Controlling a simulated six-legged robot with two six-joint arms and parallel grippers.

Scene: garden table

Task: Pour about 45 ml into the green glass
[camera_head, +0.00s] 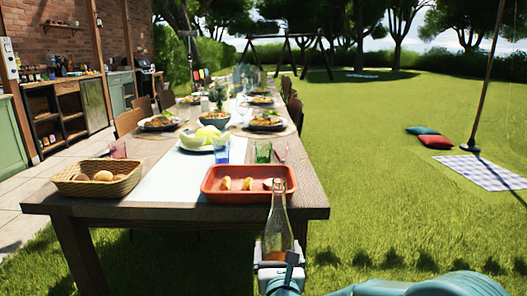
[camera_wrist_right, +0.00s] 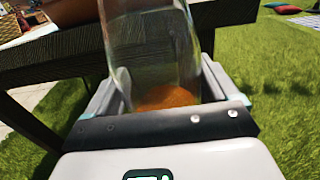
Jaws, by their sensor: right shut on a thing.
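The green glass (camera_head: 263,152) stands on the long wooden table, behind the red tray and to the right of a blue glass (camera_head: 221,150). My right gripper (camera_head: 277,258) is shut on a clear glass bottle (camera_head: 278,222) in front of the table's near edge. The bottle is upright in the head view, with a little amber liquid at its bottom. The right wrist view shows the bottle (camera_wrist_right: 150,45) between the jaws, with the amber liquid (camera_wrist_right: 166,97) low inside. Its neck is out of that view. My left gripper is not in view.
A red tray (camera_head: 212,194) with food pieces sits at the table's near right edge, just behind the bottle. A bread basket (camera_head: 75,186) stands at the near left. A white runner (camera_head: 160,186), a pink glass (camera_head: 118,149) and several plates lie beyond.

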